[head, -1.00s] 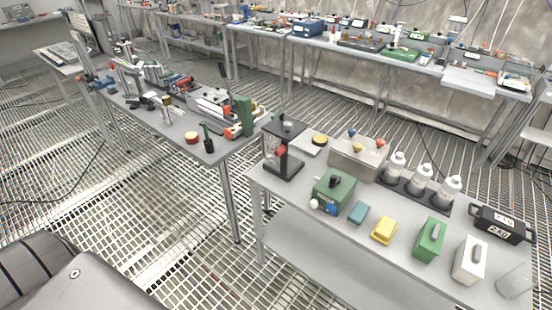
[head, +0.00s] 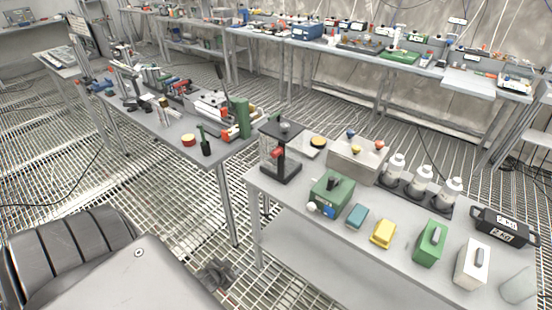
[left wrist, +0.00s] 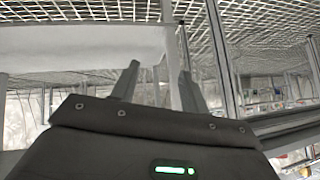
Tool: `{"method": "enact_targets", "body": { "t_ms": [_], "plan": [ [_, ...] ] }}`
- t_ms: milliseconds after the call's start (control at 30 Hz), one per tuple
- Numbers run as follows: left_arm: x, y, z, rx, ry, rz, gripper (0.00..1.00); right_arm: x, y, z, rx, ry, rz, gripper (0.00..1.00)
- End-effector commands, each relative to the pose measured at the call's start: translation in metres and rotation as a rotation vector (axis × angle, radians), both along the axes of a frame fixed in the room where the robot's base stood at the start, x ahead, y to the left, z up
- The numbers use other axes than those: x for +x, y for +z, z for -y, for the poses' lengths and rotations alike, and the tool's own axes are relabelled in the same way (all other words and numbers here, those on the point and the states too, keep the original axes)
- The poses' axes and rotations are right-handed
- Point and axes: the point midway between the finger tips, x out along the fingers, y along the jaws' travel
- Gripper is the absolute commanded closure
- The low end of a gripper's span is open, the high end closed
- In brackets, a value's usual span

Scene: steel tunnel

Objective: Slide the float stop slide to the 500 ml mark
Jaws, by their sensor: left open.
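A black stand (head: 281,170) with a clear cylinder and a red part (head: 277,152) stands at the left end of the near bench in the head view. It looks like the float stop device, but the slide and the 500 ml mark are too small to make out. My left gripper (head: 217,274) is low at the bottom of the head view, left of the bench and below its top, apart from the stand. In the left wrist view its two fingers (left wrist: 158,85) are spread with nothing between them. My right gripper is not in view.
The near bench (head: 335,245) also carries a green box (head: 331,193), a blue block (head: 357,215), a yellow block (head: 383,233) and several white bottles (head: 421,180) in a dark rack. A second bench (head: 170,140) with tools stands to the left, across a narrow gap.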

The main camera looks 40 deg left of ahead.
Motion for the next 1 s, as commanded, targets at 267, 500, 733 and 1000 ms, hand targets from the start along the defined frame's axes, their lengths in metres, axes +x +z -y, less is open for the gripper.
{"method": "enact_targets", "body": {
  "t_ms": [267, 500, 733, 1000],
  "plan": [
    [0.142, 0.266, -0.027, -0.001, -0.089, 0.592, 0.55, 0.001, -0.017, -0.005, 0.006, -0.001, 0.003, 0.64],
    [0.156, 0.38, 0.001, -0.057, -0.174, 0.808, 0.55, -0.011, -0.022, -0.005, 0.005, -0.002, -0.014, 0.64],
    [0.158, 0.395, 0.005, -0.066, -0.186, 0.833, 0.55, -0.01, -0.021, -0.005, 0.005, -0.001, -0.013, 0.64],
    [0.192, 0.396, 0.004, -0.065, -0.184, 0.834, 0.55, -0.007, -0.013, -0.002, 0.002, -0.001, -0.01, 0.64]
  ]
}}
